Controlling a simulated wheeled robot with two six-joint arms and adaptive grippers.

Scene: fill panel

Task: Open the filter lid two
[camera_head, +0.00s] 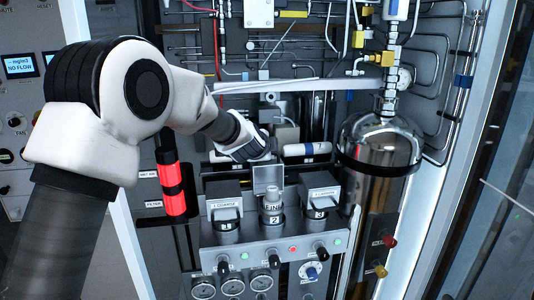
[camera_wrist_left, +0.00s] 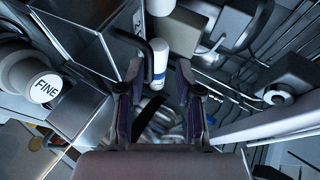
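Three filter housings stand in a row in the head view. Housing one (camera_head: 225,203) and housing three (camera_head: 320,190) have their box lids down. On the middle housing, number two, the lid (camera_head: 268,178) stands raised at the back, and a cartridge marked FINE (camera_head: 271,207) shows in it. The FINE cap also shows at the left of the wrist view (camera_wrist_left: 45,88). My left gripper (camera_wrist_left: 158,72) is open, with a gap between its fingers and nothing visibly held. It is behind the raised lid, its fingers mostly hidden in the head view. My right gripper is not in view.
A white cylinder with a blue band (camera_head: 303,149) lies behind the housings; it shows beyond my fingers in the wrist view (camera_wrist_left: 160,62). A shiny steel tank (camera_head: 380,150) stands at the right. A red-lit cylinder (camera_head: 171,183) is at the left. Tubes line the back.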

